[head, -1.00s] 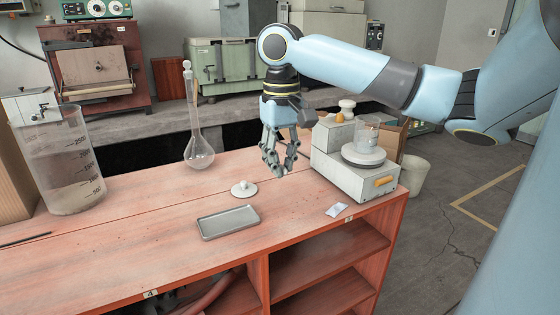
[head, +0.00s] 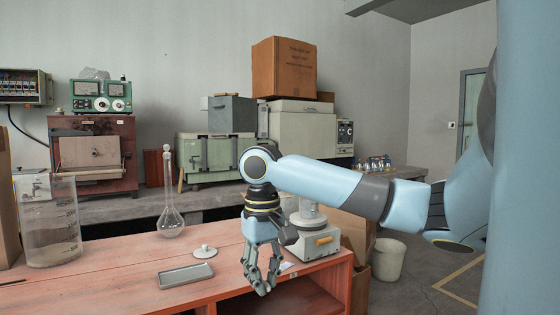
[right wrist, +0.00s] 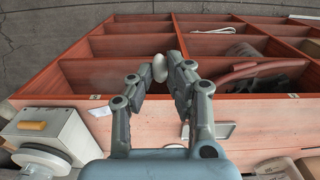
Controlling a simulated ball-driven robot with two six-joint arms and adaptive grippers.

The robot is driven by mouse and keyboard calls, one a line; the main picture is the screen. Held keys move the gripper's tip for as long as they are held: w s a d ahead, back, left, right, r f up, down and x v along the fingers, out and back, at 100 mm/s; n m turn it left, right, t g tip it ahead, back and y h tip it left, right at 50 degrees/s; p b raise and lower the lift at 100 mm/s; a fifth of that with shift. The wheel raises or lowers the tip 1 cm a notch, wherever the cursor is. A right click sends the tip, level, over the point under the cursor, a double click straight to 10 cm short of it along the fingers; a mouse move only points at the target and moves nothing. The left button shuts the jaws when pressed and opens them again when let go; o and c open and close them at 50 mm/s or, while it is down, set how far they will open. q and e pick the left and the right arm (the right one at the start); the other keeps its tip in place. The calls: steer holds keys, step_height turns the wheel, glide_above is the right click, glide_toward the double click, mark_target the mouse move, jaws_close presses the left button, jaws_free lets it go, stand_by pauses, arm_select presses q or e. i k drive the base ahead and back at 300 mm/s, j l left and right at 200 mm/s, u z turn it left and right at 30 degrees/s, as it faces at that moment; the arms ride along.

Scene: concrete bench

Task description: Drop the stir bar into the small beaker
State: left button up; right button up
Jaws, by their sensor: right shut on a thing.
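The small clear beaker (head: 308,210) stands on the round plate of the grey stirrer (head: 316,246); my right forearm hides its upper part. My right gripper (head: 267,287) points down, left of and in front of the stirrer, near the bench's front edge. In the right wrist view, the fingertips (right wrist: 166,72) are shut on a small white rounded thing, the stir bar (right wrist: 159,68). It is held apart from the beaker, and in the head view I cannot make it out. The beaker does not show in the wrist view. My left gripper is not in view.
A grey tray (head: 186,275) and a white knobbed lid (head: 204,252) lie left of the gripper. A tall flask (head: 170,222) and a large beaker (head: 50,230) stand farther left. A paper slip (right wrist: 100,112) lies near the stirrer. Open shelves (right wrist: 120,75) are below the bench top.

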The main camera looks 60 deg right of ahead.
mark_target(309, 215)
steer(key=k+l, duration=0.15)
steer(key=l, duration=0.25)
steer(key=k+l+u, duration=0.1)
steer(key=l, duration=0.25)
steer(key=k+l, duration=0.25)
steer(key=k+l+u, duration=0.1)
steer(key=l, duration=0.4)
steer(key=k, duration=0.1)
